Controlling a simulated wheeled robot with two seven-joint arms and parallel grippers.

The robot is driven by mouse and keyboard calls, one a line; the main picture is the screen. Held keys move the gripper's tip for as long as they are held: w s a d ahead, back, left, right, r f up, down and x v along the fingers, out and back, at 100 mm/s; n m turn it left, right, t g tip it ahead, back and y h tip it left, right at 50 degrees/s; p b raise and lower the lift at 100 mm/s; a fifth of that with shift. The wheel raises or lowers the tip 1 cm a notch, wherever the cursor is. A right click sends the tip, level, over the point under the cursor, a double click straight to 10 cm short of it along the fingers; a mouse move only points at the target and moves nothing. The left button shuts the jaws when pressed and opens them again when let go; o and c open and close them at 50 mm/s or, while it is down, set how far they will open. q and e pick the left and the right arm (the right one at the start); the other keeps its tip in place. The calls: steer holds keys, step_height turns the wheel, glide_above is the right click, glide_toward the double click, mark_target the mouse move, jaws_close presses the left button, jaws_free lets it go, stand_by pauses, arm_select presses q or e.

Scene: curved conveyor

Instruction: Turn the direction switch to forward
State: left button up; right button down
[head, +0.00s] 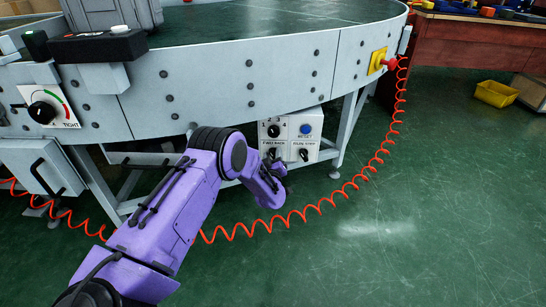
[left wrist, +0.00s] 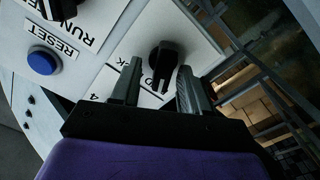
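The direction switch is a black knob (left wrist: 163,62) on a pale control panel, beside lettering partly hidden by my gripper. In the head view the switch (head: 271,153) sits low on the panel under the "FWD BACK" label, partly covered by my gripper. My left gripper (left wrist: 158,72) is open, one finger on each side of the knob. Gaps show between fingers and knob; I cannot tell whether either touches it. In the head view my left gripper (head: 277,166) is at the panel's lower left. My right gripper is not in view.
A blue RESET button (head: 306,129), a numbered dial (head: 273,130) and another switch (head: 304,154) share the panel. The curved conveyor (head: 220,85) is above. A coiled red cable (head: 330,200) hangs to the floor. Green floor at the right is mostly clear.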

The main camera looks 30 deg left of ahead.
arm_select(q)
steer(key=p+v, duration=0.2)
steer(key=v, duration=0.1)
steer(key=shift+s+d+r, duration=0.2)
steer(key=shift+s, duration=0.1)
steer(key=p, duration=0.2)
glide_toward(273, 155)
steer(key=shift+s+d+f, duration=0.1)
steer(key=shift+s+d, duration=0.05)
steer(key=shift+s, duration=0.25)
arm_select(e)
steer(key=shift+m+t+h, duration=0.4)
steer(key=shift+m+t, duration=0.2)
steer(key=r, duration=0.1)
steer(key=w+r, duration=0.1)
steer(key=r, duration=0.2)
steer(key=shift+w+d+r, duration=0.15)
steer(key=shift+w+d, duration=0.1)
